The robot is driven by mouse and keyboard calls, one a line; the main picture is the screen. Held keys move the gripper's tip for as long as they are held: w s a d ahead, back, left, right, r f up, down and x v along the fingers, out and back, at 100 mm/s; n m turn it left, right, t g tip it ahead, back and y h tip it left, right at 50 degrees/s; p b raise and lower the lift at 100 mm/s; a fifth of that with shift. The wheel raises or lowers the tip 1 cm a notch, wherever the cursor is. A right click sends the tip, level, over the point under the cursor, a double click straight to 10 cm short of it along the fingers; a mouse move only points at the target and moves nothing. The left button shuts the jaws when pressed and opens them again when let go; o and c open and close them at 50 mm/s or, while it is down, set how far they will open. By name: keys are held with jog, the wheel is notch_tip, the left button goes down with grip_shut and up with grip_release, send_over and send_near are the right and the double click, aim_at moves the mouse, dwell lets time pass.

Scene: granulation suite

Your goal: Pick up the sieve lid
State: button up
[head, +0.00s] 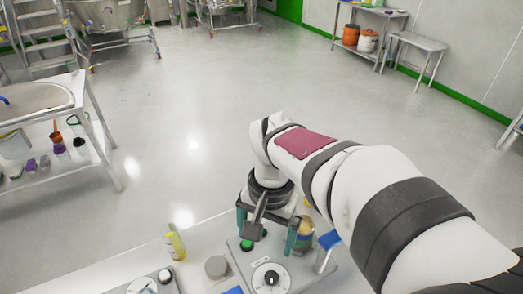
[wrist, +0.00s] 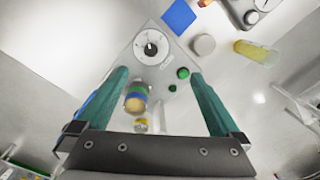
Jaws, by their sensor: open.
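A small round grey disc with a flat top, which looks like the sieve lid (head: 216,267), lies flat on the bench left of the dial box. It also shows in the wrist view (wrist: 203,44), beyond and right of the fingertips. My gripper (head: 265,236) is above the bench, to the right of and behind the disc in the head view. Its two green fingers stand wide apart with nothing held between them, as the wrist view (wrist: 158,72) shows. The disc is apart from both fingers.
A grey dial box (head: 270,277) with green buttons is below my gripper. A banded jar (head: 305,228) and a blue-topped stand (head: 329,240) are on its right. A yellow bottle (head: 174,243) stands left of the disc, and a blue square (wrist: 180,17) lies close to it.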

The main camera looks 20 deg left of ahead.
jog(key=n, duration=0.2)
send_over(216, 266)
notch_tip(216, 266, down, 6)
notch_tip(216, 266, down, 15)
jog(key=shift+f, duration=0.2)
jog(key=c, duration=1.4)
jog(key=shift+r, duration=0.1)
